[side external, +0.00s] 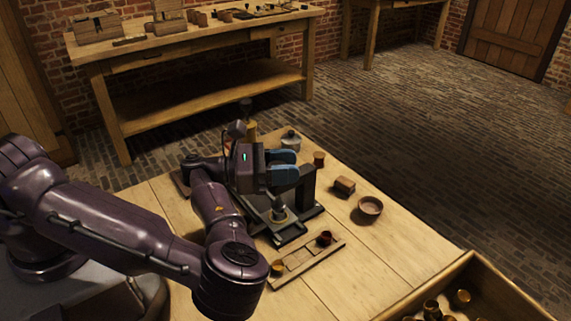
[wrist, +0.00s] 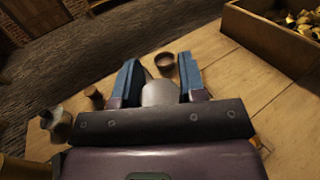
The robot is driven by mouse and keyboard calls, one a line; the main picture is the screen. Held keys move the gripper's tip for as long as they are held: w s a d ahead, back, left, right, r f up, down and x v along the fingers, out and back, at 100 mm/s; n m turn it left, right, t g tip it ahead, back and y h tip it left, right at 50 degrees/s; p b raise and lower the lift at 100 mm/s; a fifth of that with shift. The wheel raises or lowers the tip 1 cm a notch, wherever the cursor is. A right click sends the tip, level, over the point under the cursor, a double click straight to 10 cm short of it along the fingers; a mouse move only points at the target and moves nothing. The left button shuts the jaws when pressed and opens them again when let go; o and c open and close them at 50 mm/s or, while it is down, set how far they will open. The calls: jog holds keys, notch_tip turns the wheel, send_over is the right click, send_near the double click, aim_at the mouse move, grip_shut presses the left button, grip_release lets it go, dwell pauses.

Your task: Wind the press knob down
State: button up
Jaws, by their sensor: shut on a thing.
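The press, with a dark upright (side external: 307,186) and base (side external: 302,234), stands on the table below and beside my gripper (side external: 284,163). A small grey cylinder (side external: 279,212) stands on its base. In the wrist view, my gripper (wrist: 158,78) has its blue fingers on either side of a pale, rounded piece, which looks like the press knob (wrist: 160,93). The fingers are shut on it. In the side view the knob is hidden behind the fingers and the arm. How far down the press is wound cannot be told.
A crate (side external: 515,290) is at lower right.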

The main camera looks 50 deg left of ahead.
jog(key=shift+s+d+m+g+h, duration=0.1)
jog(key=shift+m+g+h, duration=0.4)
jog(key=shift+h, duration=0.3)
jog(key=shift+m+g+h, duration=0.3)
jog(key=shift+h, duration=0.1)
jog(key=o, duration=0.9)
jog(key=shift+r+n+t+y, duration=0.1)
jog(key=shift+n+t+y, duration=0.55)
jog(key=shift+y, duration=0.25)
